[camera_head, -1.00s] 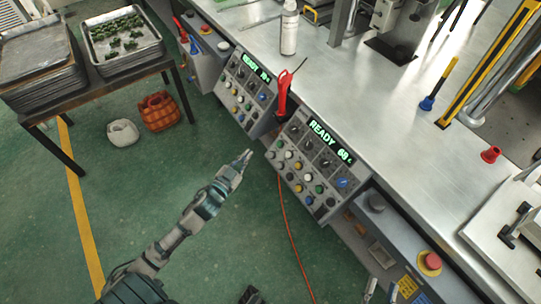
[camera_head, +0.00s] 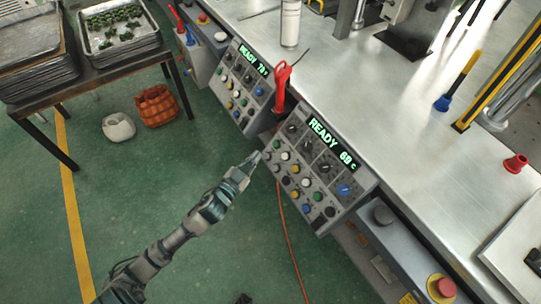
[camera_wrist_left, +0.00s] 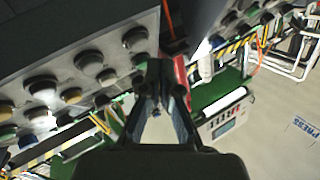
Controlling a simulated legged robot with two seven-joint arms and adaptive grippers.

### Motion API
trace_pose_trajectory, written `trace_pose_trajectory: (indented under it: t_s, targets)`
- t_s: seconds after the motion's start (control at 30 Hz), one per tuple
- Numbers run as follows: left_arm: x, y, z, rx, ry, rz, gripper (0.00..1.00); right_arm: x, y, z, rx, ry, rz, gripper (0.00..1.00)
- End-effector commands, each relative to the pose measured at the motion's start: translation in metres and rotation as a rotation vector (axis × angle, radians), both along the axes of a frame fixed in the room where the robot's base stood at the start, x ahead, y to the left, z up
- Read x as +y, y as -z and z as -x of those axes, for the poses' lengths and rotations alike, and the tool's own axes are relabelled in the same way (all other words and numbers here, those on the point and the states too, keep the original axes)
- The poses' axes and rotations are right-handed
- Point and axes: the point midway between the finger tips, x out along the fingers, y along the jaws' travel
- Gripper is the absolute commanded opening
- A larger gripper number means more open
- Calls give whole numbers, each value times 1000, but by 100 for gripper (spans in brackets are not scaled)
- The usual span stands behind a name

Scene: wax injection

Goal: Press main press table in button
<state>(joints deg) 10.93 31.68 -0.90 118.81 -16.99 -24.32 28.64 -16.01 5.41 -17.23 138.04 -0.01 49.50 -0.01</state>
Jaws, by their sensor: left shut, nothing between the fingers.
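The nearer control panel (camera_head: 318,172) is a grey sloped box on the front of the press table, with a green "READY 68 c" display and rows of dark knobs and coloured round buttons. No label readable here tells which button is the table-in button. My left gripper (camera_head: 254,159) is shut and empty, with its tip close to the panel's left edge, by the leftmost buttons. In the left wrist view its closed fingers (camera_wrist_left: 160,75) lie close to large round buttons (camera_wrist_left: 88,62). I cannot tell whether the tip touches one. My right gripper is not clearly in view.
A second panel (camera_head: 243,86) stands farther left. A red-handled tool (camera_head: 281,86) rises between the panels. A red emergency button (camera_head: 441,286) sits at lower right. A bottle (camera_head: 290,24) stands on the metal table (camera_head: 340,65). The green floor at left is clear around my arm.

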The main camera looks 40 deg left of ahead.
Motion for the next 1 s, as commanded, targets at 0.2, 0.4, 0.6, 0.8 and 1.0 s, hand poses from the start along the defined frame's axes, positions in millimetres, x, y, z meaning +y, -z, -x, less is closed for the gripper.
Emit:
trace_pose_trajectory:
  t_s: [0.2,0.4,0.6,0.8,1.0]
  targets:
    - [-4,4,-9,-6,0,-1,0,0,0,-3,-4,0,1,40]
    - [-5,5,-11,-7,0,-1,0,1,0,-6,-2,0,3,40]
    - [-4,5,-11,-7,0,-1,0,1,0,-6,-2,0,3,40]
    - [-4,5,-11,-6,1,-1,0,1,0,-6,-2,0,3,40]
    - [-4,5,-11,-6,1,-1,0,1,0,-6,-2,0,3,40]
